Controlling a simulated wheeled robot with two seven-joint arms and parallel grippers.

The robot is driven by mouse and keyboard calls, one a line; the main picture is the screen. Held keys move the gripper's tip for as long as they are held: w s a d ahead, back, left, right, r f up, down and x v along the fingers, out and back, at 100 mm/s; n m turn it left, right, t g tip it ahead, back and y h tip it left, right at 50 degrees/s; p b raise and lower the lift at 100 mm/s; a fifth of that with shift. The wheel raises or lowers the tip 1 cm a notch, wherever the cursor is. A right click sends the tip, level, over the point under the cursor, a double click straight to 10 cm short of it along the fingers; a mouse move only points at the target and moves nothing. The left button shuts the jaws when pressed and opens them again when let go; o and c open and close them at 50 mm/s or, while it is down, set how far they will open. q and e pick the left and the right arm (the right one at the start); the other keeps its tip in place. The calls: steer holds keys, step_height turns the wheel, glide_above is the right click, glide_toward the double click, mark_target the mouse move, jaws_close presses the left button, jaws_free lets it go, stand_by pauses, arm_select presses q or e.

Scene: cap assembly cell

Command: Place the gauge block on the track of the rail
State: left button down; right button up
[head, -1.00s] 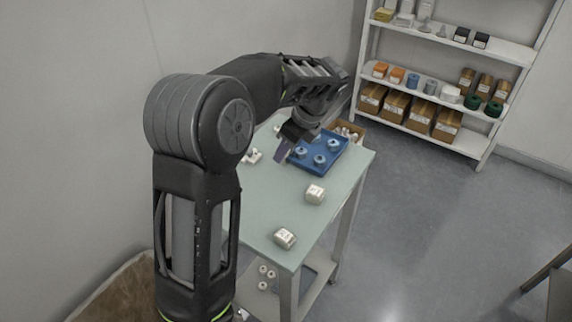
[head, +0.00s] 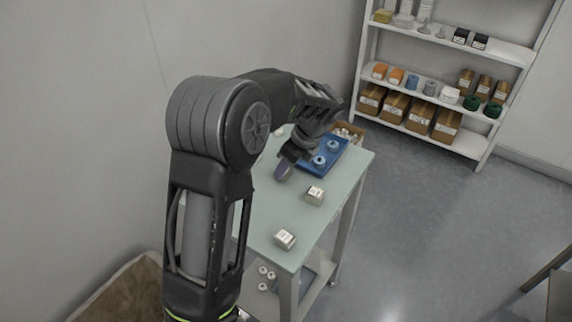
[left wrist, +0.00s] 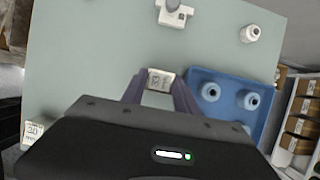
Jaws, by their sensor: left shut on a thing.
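The gauge block (left wrist: 160,80), a small pale block with a printed label, is between the fingertips of my left gripper (left wrist: 158,88) in the left wrist view. The gripper is shut on it, over the green table top. In the head view my left gripper (head: 284,170) is just left of the blue tray, and the block does not show there. A white notched part (left wrist: 173,13), which looks like the rail, lies at the far edge of the left wrist view, apart from the block and partly cut off. My arm hides it in the head view. My right gripper is not in view.
A blue tray (left wrist: 226,77) with several blue-grey ringed parts is right of the gripper. A white cylinder (left wrist: 249,34) stands beyond it. Two labelled blocks, one nearer the tray (head: 315,195) and one nearer the front (head: 284,239), stand on the table (head: 262,213). Shelves stand behind.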

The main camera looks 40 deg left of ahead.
arm_select(q)
steer(key=shift+f, duration=0.1)
steer(key=c, duration=1.2)
jaws_free()
steer(key=v, duration=1.2)
steer(key=shift+b, duration=0.3)
